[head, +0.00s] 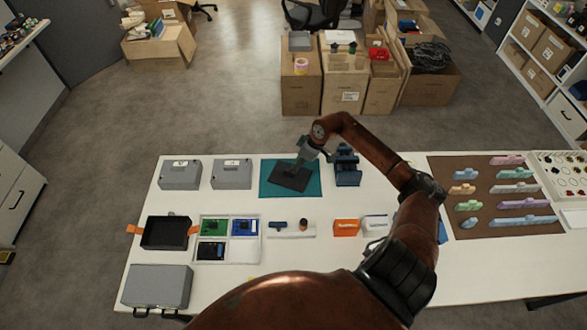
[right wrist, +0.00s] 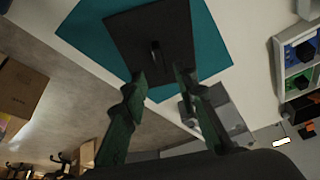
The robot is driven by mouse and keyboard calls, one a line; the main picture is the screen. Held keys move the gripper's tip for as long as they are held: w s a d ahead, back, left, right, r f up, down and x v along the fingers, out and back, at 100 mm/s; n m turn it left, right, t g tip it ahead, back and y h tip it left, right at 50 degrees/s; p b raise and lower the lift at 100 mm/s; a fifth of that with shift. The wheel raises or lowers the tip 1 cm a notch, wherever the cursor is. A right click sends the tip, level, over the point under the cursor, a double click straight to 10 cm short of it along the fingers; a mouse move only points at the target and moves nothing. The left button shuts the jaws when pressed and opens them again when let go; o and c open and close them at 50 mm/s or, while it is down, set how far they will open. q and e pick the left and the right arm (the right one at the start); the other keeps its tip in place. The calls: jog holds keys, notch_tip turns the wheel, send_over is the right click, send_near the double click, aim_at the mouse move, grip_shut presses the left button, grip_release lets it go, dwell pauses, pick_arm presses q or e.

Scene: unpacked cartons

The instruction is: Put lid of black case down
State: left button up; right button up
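The black lid (head: 291,178), a flat square plate, lies on a teal mat (head: 313,190) at the back middle of the table. In the right wrist view the lid (right wrist: 172,22) shows a small raised handle (right wrist: 155,55). My right gripper (head: 304,156) is just above the lid, partly covering its far edge. In the right wrist view its two fingers (right wrist: 160,80) are apart, with the handle just beyond and between their tips, and nothing gripped. The black case (head: 165,234), open on top with orange tabs at its sides, stands at the left front. My left gripper is not in view.
Two grey boxes (head: 180,175) (head: 231,174) stand left of the mat, and a dark blue device (head: 347,167) is close on its right. A white tray (head: 232,258) with circuit boards sits beside the case. A larger grey case (head: 157,286) lies in front.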

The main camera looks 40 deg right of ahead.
jog(key=v, duration=0.6)
dwell(0.4)
